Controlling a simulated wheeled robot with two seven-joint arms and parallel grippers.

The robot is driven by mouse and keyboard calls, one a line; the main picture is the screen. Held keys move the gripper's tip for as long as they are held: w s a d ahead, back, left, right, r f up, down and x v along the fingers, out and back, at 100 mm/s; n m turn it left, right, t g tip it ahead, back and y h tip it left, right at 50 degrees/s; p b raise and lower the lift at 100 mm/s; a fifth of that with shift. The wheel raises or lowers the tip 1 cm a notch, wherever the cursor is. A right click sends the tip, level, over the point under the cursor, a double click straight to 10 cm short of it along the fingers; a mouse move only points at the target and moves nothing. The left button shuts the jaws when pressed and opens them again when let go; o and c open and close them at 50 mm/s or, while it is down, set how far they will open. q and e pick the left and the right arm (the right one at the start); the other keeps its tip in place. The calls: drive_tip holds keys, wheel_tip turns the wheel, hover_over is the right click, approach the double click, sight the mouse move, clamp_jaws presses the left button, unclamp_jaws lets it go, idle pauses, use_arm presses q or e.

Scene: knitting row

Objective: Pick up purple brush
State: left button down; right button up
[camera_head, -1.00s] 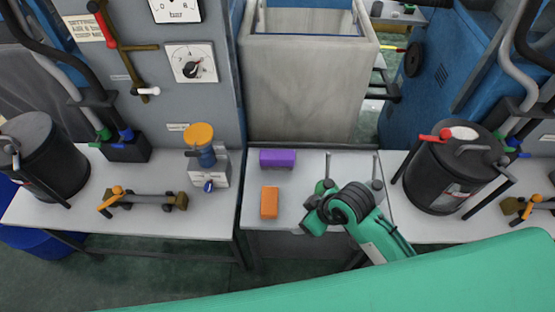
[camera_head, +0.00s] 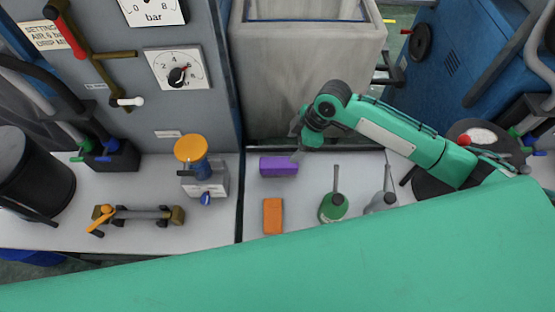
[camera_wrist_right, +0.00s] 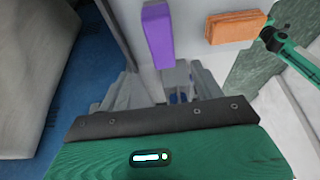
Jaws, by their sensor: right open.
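The purple brush (camera_head: 278,166) is a plain purple block lying on the white table near its back edge. In the right wrist view the purple brush (camera_wrist_right: 157,35) lies just ahead of the fingers. My right gripper (camera_head: 297,147) is at the back of the table, close to the brush's right end and above the table. Its open, empty fingers (camera_wrist_right: 166,85) show in the right wrist view; I cannot tell whether they touch the brush. My left gripper is not in view.
An orange block (camera_head: 272,216) lies in front of the purple one. A green oil can (camera_head: 333,208) and a grey one (camera_head: 381,203) stand to the right. A grey bin (camera_head: 305,75) rises behind. A valve with an orange knob (camera_head: 190,150) is at the left.

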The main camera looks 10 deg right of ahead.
hover_over(280, 163)
drive_tip(key=d, duration=0.2)
wheel_tip(280, 163, down, 5)
drive_tip(key=shift+r+p, duration=0.1)
drive_tip(key=shift+p, duration=0.2)
drive_tip(key=p+x, duration=0.1)
drive_tip(key=x, duration=0.1)
drive_tip(key=shift+f, duration=0.3)
drive_tip(key=x, duration=0.3)
drive_tip(key=shift+f+p, duration=0.25)
drive_tip(key=shift+p, duration=0.15)
drive_tip(key=shift+a+f, duration=0.15)
drive_tip(key=shift+f, duration=0.15)
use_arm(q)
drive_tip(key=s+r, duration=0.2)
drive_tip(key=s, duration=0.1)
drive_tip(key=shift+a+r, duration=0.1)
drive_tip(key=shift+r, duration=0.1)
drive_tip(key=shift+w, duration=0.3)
use_arm(e)
drive_tip(key=shift+f, duration=0.2)
drive_tip(key=c, duration=1.1)
drive_tip(key=shift+r, duration=0.1)
